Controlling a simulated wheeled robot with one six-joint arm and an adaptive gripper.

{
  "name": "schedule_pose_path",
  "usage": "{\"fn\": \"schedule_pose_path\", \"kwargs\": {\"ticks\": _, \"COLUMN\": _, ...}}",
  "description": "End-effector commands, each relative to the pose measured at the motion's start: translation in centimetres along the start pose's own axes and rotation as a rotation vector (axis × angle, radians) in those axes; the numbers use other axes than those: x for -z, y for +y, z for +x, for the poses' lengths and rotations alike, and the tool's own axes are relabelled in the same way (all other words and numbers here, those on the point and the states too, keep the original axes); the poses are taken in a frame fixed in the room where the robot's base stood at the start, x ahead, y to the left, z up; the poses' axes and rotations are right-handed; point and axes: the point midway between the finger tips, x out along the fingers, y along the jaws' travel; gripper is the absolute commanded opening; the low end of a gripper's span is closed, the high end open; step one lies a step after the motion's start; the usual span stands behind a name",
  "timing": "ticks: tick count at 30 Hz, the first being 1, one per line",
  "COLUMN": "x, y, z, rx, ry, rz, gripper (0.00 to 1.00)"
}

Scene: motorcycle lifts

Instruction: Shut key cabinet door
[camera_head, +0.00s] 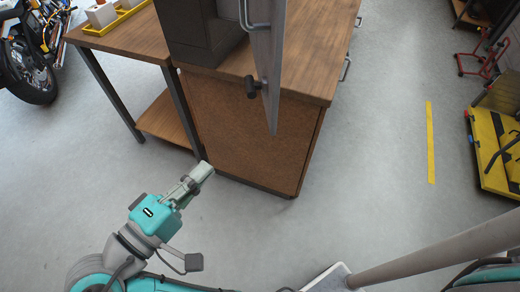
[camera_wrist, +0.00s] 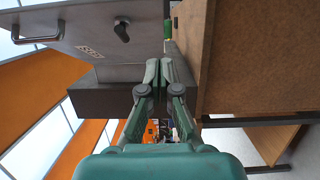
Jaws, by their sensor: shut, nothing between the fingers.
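The key cabinet (camera_head: 195,30) is a dark grey box on top of a wooden workbench. Its grey door (camera_head: 268,65) stands open, swung out toward me, seen nearly edge-on. A bar handle (camera_head: 246,18) and a dark knob (camera_head: 252,88) sit on its left face. In the wrist view the door (camera_wrist: 75,22) fills the upper left, with its handle (camera_wrist: 36,38), knob and a small label. My gripper (camera_head: 207,167) is low in front of the workbench, below and left of the door, apart from it. Its fingers (camera_wrist: 166,65) are together and empty.
The workbench (camera_head: 255,135) has a brown side panel, close to my gripper at right in the wrist view (camera_wrist: 255,55). A side table (camera_head: 125,42) with a yellow tray stands left. Motorcycle (camera_head: 35,50) far left, yellow lift (camera_head: 485,150) right. Floor between is clear.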

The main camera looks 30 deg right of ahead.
Motion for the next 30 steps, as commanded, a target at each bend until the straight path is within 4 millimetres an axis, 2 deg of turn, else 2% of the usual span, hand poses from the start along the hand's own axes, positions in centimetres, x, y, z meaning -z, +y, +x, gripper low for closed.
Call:
{"fn": "schedule_pose_path", "kwargs": {"ticks": 3, "x": -0.3, "y": 0.4, "z": -0.2, "rx": 0.009, "ry": -0.019, "rz": 0.007, "gripper": 0.00}}
{"fn": "schedule_pose_path", "kwargs": {"ticks": 7, "x": -0.3, "y": 0.3, "z": 0.9, "rx": 0.009, "ry": -0.022, "rz": 0.007, "gripper": 0.00}}
{"fn": "schedule_pose_path", "kwargs": {"ticks": 22, "x": -0.5, "y": 0.3, "z": 9.9, "rx": 0.008, "ry": -0.023, "rz": 0.008, "gripper": 0.00}}
{"fn": "schedule_pose_path", "kwargs": {"ticks": 30, "x": -2.9, "y": 0.2, "z": 11.9, "rx": 0.008, "ry": -0.019, "rz": 0.007, "gripper": 0.00}}
